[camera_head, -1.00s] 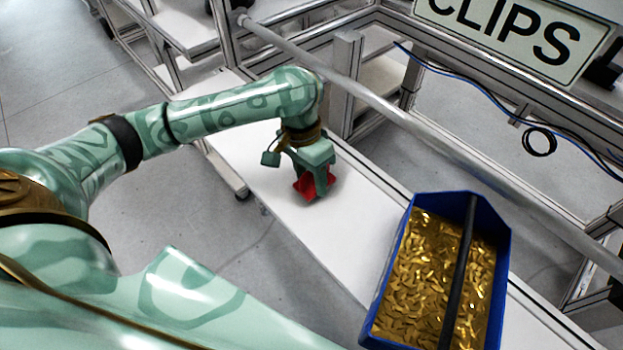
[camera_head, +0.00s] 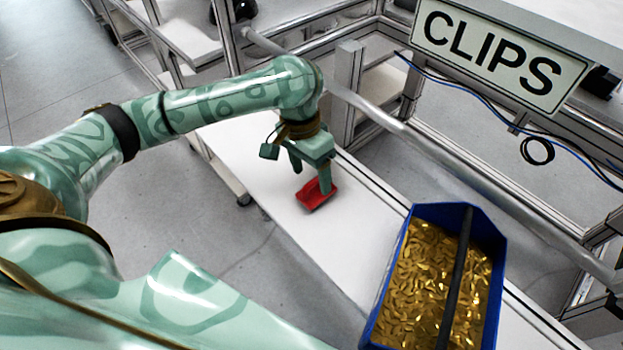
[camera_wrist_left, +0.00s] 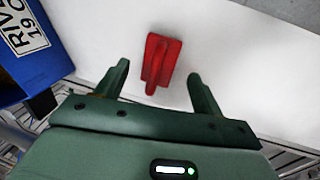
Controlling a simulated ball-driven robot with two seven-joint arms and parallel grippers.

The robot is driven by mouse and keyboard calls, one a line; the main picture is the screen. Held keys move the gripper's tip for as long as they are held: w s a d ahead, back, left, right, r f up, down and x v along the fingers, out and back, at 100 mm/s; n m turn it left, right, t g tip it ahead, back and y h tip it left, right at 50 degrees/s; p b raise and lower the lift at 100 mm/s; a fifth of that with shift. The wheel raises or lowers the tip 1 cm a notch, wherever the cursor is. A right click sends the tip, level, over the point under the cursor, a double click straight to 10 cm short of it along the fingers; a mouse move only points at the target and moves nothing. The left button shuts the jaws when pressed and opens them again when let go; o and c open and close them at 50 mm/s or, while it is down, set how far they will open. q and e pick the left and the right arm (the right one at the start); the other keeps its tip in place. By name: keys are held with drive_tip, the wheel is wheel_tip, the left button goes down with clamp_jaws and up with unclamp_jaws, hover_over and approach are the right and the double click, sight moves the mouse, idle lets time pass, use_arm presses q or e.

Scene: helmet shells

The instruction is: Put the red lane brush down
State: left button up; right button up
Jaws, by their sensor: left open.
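The red lane brush (camera_head: 316,194) lies on the white bench top (camera_head: 300,228), just below my left gripper in the head view. My left gripper (camera_head: 312,180) is open, and one finger hides part of the brush there. In the left wrist view the brush (camera_wrist_left: 161,60) lies on the white surface beyond and between the two spread fingertips of the gripper (camera_wrist_left: 158,80), with a visible gap to each finger. My right gripper is not in view.
A blue bin (camera_head: 398,268) of gold clips with a black bar across it stands on the bench at the lower right. A CLIPS sign (camera_head: 490,58) hangs behind. A metal rail (camera_head: 440,150) runs along the back. The bench between brush and bin is clear.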

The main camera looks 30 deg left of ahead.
use_arm(q)
wheel_tip(320, 180, up, 8)
drive_tip(key=a+p, duration=0.1)
drive_tip(key=p, duration=0.1)
drive_tip(key=shift+w+a+f+p, duration=0.15)
drive_tip(key=shift+w+a+p, duration=0.05)
drive_tip(key=shift+p, duration=0.1)
drive_tip(key=shift+s+f, duration=0.1)
